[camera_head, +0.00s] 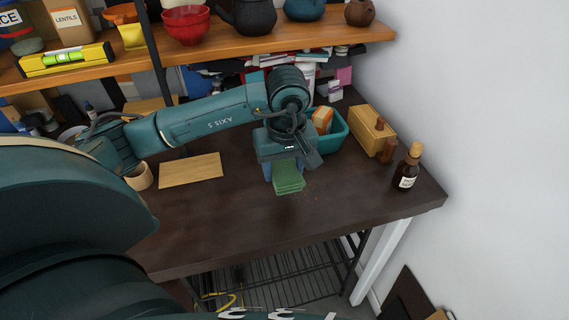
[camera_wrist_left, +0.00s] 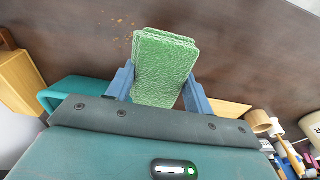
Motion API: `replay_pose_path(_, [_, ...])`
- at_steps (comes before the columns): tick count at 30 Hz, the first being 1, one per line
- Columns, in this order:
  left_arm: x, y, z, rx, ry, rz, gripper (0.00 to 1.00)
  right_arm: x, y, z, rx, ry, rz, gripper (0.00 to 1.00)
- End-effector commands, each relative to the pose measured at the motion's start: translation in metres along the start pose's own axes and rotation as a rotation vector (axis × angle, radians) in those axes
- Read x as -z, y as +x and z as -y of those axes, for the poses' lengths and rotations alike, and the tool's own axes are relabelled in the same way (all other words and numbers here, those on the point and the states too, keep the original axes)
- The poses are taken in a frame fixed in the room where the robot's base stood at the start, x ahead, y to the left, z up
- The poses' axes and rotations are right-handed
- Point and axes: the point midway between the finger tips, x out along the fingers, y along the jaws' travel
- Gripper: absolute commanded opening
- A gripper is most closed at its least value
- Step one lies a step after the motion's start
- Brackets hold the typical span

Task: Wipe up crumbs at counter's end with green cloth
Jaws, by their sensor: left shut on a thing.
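The green cloth (camera_head: 288,176) is a folded, textured pad near the right end of the dark counter (camera_head: 240,216). My left gripper (camera_head: 281,167) is shut on it, with the gripper pointing down. In the left wrist view the cloth (camera_wrist_left: 163,68) sits between the two blue fingers of my left gripper (camera_wrist_left: 160,88). Small orange-brown crumbs (camera_wrist_left: 124,22) lie on the counter just beyond the cloth in the wrist view. I cannot tell whether the cloth touches the counter. My right gripper does not show.
A dark bottle (camera_head: 407,168) stands near the counter's right end. A wooden box (camera_head: 372,131) and a teal bin (camera_head: 338,132) stand behind the gripper. A cutting board (camera_head: 191,170) lies to the left. A wooden shelf (camera_head: 220,46) hangs above. The counter's front is clear.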

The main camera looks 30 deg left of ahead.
Motion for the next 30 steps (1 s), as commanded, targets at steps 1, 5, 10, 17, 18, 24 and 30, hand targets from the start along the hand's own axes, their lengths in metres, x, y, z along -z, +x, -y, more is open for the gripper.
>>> replay_pose_path(1, [0.001, 0.001, 0.0, 0.002, -0.005, 0.0, 0.27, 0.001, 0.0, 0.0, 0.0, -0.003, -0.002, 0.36])
replay_pose_path(5, [0.001, 0.006, 0.0, 0.002, -0.009, -0.001, 0.27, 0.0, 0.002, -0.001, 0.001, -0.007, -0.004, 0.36])
replay_pose_path(10, [-0.001, 0.018, 0.0, 0.002, -0.008, 0.0, 0.27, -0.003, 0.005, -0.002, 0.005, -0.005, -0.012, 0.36])
replay_pose_path(17, [-0.004, 0.042, 0.0, 0.001, -0.008, -0.001, 0.27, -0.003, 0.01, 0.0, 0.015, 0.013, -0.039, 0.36])
replay_pose_path(18, [-0.004, 0.046, 0.0, 0.001, -0.008, 0.0, 0.27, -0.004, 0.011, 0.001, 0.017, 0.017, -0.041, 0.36])
replay_pose_path(24, [-0.006, 0.058, 0.0, 0.001, -0.008, -0.001, 0.27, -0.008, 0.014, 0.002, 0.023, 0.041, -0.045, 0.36])
replay_pose_path(30, [-0.005, 0.059, 0.0, 0.001, -0.007, -0.002, 0.27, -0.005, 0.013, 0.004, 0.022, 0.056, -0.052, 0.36])
